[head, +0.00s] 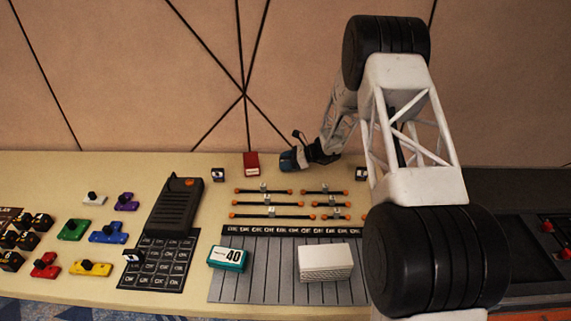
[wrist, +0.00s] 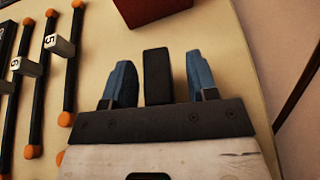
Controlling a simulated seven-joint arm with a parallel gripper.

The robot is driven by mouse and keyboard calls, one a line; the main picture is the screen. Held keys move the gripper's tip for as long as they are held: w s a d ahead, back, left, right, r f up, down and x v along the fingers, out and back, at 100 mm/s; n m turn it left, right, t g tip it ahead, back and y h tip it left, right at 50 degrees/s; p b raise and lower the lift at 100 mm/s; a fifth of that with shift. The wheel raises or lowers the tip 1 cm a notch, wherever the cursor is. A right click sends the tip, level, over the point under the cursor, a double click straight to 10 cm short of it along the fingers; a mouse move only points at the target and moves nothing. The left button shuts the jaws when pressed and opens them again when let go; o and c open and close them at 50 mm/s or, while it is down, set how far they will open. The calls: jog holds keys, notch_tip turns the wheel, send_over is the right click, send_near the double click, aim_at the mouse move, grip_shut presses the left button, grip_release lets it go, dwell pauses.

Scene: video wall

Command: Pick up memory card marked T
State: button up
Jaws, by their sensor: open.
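My gripper (head: 291,160) is low over the console, right of a red box (head: 251,163). In the wrist view, its two blue fingers (wrist: 158,60) are apart. A plain dark block (wrist: 157,82) shows between them, with gaps on both sides; I cannot tell whether it is a card or part of my gripper. No letter T is readable. Small dark pieces with white marked faces stand left of the red box (head: 217,174), at right by my arm (head: 361,173), and on the black keypad (head: 131,256); their marks are too small to read.
Slider rails (head: 267,203) with orange ends lie in front of my gripper. A teal 40 card box (head: 228,258) and a white stack (head: 325,262) stand on the grey striped panel (head: 275,290). A black handset (head: 175,205) and coloured switches (head: 90,268) are at left.

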aim_at(286, 158)
dwell(0.3)
grip_shut()
jog(key=shift+r, duration=0.1)
jog(key=shift+r, duration=0.85)
jog(key=shift+s+r, duration=0.1)
jog(key=shift+r, duration=0.8)
jog(key=s+d, duration=0.1)
jog(key=s, duration=0.4)
jog(key=s+d+r, duration=0.1)
jog(key=s, duration=0.4)
jog(key=s+d, duration=0.1)
jog(key=s, duration=0.4)
jog(key=shift+s+d+r, duration=0.15)
jog(key=shift+s+d, duration=0.05)
jog(key=shift+d, duration=0.05)
